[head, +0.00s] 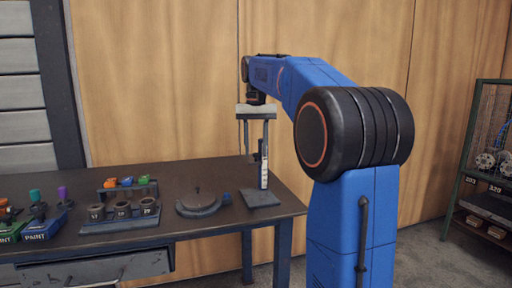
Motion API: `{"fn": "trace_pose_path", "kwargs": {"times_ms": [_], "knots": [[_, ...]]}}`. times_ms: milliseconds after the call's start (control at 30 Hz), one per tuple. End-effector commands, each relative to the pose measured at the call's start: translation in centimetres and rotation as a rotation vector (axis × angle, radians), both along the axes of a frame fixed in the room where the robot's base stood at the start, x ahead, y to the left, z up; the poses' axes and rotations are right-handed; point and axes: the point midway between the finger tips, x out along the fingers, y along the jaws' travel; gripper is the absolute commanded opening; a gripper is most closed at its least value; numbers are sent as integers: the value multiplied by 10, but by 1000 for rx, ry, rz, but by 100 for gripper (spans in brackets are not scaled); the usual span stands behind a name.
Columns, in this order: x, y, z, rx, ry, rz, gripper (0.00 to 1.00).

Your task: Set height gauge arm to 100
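The height gauge (264,172) stands upright on its flat dark base (261,198) near the right end of the workbench. It has a pale scale on its column. A small dark piece, likely its arm, sticks out to the left of the column, and its reading is too small to tell. My gripper (256,148) points down over the gauge, with its two fingers apart. The right finger overlaps the top of the column in this view. I cannot tell whether it touches. Nothing shows held between the fingers.
The dark workbench (170,180) holds a round grey fixture (199,204), a rack with several rings (121,212), a rack with colored items (128,186) and paint boxes (43,227). A wire-sided shelf (490,160) stands at the right. Wooden panels are behind.

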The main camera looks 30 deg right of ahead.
Motion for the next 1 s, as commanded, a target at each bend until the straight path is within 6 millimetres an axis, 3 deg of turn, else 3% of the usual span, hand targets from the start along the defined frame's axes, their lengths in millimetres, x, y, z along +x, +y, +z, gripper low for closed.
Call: {"fn": "trace_pose_path", "kwargs": {"times_ms": [267,700,1000], "knots": [[1,0,23,-1,-1,0,37],[1,-1,101,-1,-2,0,37],[0,0,119,-1,-1,0,37]]}}
